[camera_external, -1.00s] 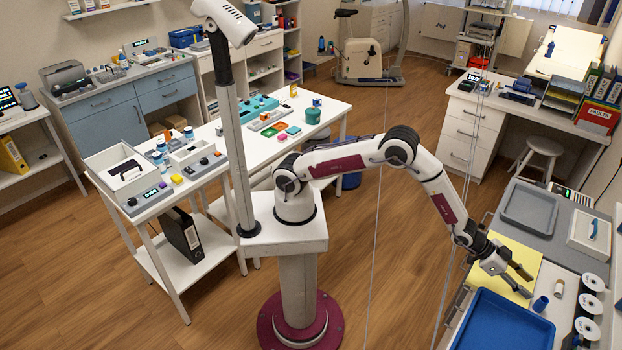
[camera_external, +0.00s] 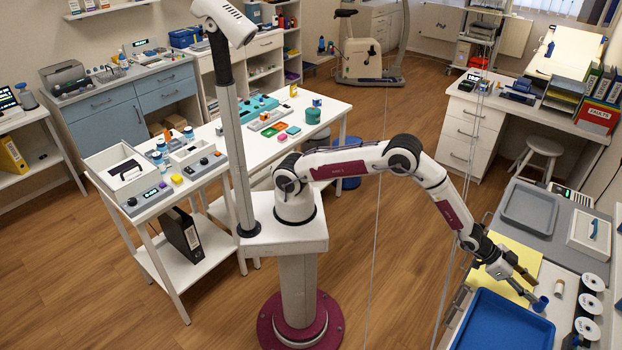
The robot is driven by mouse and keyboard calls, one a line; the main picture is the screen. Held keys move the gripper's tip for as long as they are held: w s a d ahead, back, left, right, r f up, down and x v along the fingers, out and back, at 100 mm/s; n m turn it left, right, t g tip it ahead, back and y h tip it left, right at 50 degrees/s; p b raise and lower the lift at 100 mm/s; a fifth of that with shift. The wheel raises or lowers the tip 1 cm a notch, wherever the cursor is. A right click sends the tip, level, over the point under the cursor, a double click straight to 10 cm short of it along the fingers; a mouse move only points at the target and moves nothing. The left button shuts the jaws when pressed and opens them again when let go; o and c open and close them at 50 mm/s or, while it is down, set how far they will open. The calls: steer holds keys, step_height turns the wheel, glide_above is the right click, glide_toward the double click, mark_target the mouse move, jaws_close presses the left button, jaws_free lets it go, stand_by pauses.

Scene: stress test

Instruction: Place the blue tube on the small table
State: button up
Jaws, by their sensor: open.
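A small white table (camera_external: 150,212) with a lower shelf stands to the left of my base and holds boxes and small devices. It joins a longer white table (camera_external: 335,105) behind; I cannot tell which one the task means.
A small pale cylinder (camera_external: 558,287) and several white spools (camera_external: 592,282) stand right of the tube. A yellow sheet (camera_external: 520,262) lies under my gripper. A grey tray (camera_external: 528,208) and a white tray with a blue item (camera_external: 592,235) are behind.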

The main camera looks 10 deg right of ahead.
mark_target(547, 302)
steer(key=shift+x, duration=2.55)
steer(key=c, duration=1.1)
steer(key=shift+r, duration=0.1)
step_height(547, 302, up, 10)
steer(key=shift+s+d+r, duration=0.1)
stand_by(0.6)
